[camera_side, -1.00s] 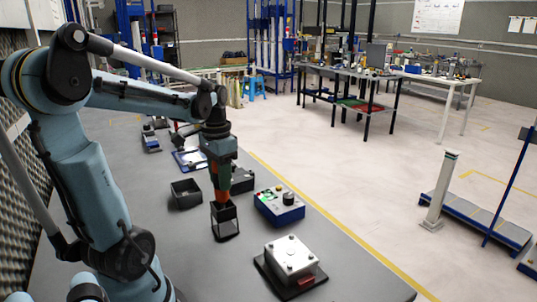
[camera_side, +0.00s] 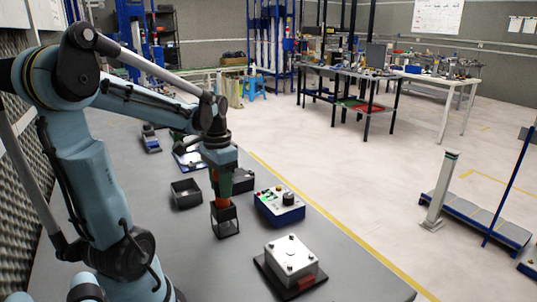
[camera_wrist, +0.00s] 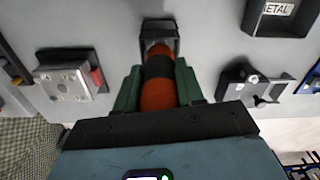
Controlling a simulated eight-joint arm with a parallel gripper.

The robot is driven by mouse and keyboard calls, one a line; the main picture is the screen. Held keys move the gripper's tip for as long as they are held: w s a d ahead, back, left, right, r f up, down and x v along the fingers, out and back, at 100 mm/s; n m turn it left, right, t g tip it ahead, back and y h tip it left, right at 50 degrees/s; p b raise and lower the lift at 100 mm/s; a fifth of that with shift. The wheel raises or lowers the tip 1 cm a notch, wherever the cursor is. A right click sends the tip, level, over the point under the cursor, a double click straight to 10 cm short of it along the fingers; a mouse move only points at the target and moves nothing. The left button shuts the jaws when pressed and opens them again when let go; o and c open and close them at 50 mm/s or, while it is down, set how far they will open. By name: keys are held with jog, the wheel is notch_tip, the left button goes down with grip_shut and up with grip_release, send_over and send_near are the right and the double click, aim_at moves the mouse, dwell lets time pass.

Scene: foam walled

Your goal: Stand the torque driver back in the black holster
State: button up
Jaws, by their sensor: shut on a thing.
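The torque driver (camera_side: 223,204) is orange with a black band and is held upright in my gripper (camera_side: 222,184). In the wrist view the driver (camera_wrist: 158,92) lies between the two green fingers of my gripper (camera_wrist: 158,86), which are shut on it. The black holster (camera_side: 226,217) is an open-framed stand on the grey table, directly below my gripper. The driver's lower end is at the holster's upper collar and appears to be inside it. In the wrist view the holster (camera_wrist: 158,28) surrounds the far end of the driver; the driver's tip is hidden.
A black bin (camera_side: 186,195) stands left of the holster. A blue box with a knob (camera_side: 280,206) stands close on the right. A silver box (camera_side: 291,255) on a black base is nearer the front right. A dark box (camera_side: 243,180) stands just behind. The front left table is clear.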

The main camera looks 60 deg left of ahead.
jog(key=shift+f, duration=0.55)
jog(key=o, duration=1.2)
jog(key=shift+r, duration=6.05)
jog(key=w+d+f+t, duration=0.1)
jog(key=d+f+t, duration=0.1)
jog(key=d, duration=0.4)
jog(key=w+d+f+m+t, duration=0.1)
jog(key=w+d+f+t, duration=0.1)
jog(key=d+f, duration=0.2)
jog(key=w+d+f+t, duration=0.2)
jog(key=d+f+t, duration=0.1)
jog(key=d, duration=0.7)
jog(key=shift+w+m, duration=0.2)
jog(key=shift+m, duration=0.2)
